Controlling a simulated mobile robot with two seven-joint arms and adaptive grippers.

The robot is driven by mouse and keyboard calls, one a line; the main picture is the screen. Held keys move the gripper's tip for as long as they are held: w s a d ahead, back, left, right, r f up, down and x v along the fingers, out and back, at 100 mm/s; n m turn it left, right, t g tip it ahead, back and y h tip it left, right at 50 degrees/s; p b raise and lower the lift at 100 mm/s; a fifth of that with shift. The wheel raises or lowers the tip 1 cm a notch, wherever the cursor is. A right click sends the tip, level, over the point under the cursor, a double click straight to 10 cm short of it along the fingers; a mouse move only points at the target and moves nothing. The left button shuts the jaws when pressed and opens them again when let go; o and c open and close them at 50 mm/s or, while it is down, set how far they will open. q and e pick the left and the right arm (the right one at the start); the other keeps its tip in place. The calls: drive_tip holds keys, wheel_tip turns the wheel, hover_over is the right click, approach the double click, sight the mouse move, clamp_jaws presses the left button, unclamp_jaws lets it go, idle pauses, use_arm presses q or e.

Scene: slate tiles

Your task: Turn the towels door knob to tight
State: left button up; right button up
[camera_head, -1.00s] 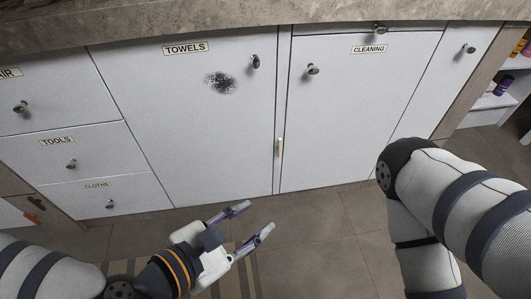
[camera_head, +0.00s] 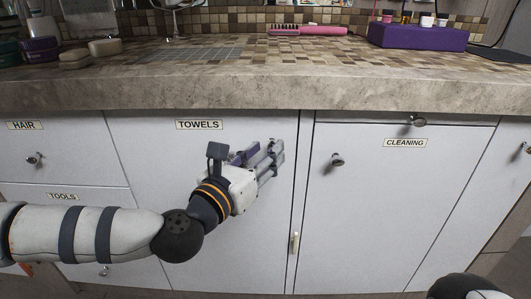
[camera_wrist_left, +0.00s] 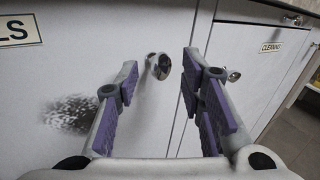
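The white TOWELS door (camera_head: 150,150) stands under the counter with its label (camera_head: 199,125) near the top. Its metal knob (camera_wrist_left: 159,65) shows in the left wrist view, close to the door's right edge. In the head view the knob is hidden behind my left gripper (camera_head: 268,152). The left gripper (camera_wrist_left: 160,64) is open in front of the door. In the wrist view the knob appears between its purple-padded fingertips, somewhat beyond them, with no clear contact. My right gripper is out of view.
The CLEANING door (camera_head: 390,200) with its own knob (camera_head: 337,160) is just right. A pale latch (camera_head: 294,243) sits at the door seam. The stone counter (camera_head: 260,94) overhangs above, holding a pink brush (camera_head: 310,30) and purple box (camera_head: 418,36). A dark speckled stain (camera_wrist_left: 70,115) marks the TOWELS door.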

use_arm(q)
drive_tip(key=shift+w+d, duration=0.25)
drive_tip(key=shift+w, duration=0.15)
clamp_jaws()
